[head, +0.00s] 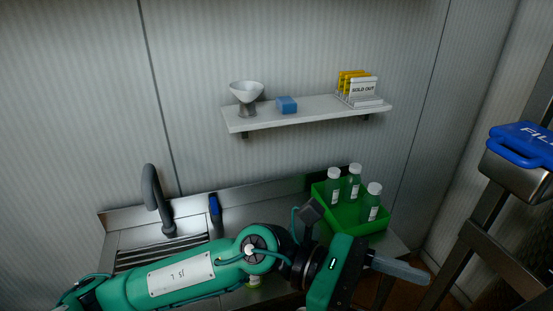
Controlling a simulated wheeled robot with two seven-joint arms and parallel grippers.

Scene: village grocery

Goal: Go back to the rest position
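My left arm comes in from the lower left and reaches across the front of the sink counter (133,240). Its gripper (425,277) points right, in front of and below the green crate (345,222). The fingers show as one grey bar from the side, so I cannot tell whether they are open or shut. I see nothing held at the visible fingers. My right gripper is not in view.
The crate holds white-capped bottles (371,204). A small labelled thing (253,282) is mostly hidden behind my arm. A tap (154,195) and a blue-topped thing (215,208) stand at the back. A wall shelf (285,115) hangs above. A blue-lidded container (520,160) is at right.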

